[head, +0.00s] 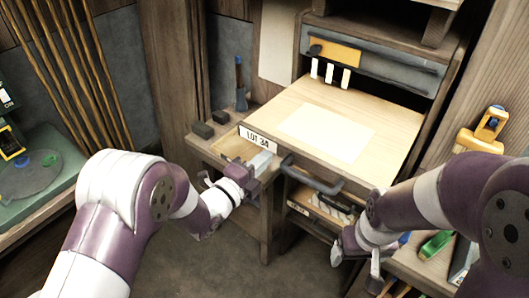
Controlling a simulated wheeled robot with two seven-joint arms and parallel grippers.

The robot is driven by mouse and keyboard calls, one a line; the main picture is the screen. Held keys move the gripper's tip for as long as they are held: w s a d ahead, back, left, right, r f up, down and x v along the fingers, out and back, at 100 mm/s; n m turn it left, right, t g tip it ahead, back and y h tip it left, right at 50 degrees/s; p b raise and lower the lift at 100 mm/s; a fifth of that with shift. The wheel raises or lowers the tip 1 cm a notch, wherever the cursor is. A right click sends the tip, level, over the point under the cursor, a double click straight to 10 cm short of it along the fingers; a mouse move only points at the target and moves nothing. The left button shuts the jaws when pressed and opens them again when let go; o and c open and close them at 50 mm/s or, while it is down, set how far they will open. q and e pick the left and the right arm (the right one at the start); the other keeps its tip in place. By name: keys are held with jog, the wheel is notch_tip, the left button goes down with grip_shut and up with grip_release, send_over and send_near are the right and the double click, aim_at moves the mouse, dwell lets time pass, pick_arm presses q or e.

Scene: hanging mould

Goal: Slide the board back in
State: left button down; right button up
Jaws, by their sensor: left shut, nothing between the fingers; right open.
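The pull-out board (392,132) sticks out of the cabinet as a pale wooden surface with a lighter sheet (325,132) on top. A dark curved handle (312,178) is on its front edge. My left gripper (262,161) is shut and empty, left of the handle, in front of the small compartment under the "LOT 34" label (258,138). Whether it touches anything there I cannot tell. My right gripper (362,268) is open and empty, low in front of the cabinet, below and right of the handle. My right forearm hides part of the board's right front.
Drawers with tools (318,205) lie under the board. Small dark blocks (202,130) and a blue-handled brush (240,85) stand on the left ledge. White pegs (330,73) stand at the board's back. A yellow tool (486,132) is at right. Open floor (240,250) lies in front.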

pick_arm(q)
jog(key=shift+w+d, duration=0.25)
jog(key=shift+w, duration=0.15)
pick_arm(e)
jog(key=shift+a+r, duration=0.1)
jog(key=shift+r, duration=0.1)
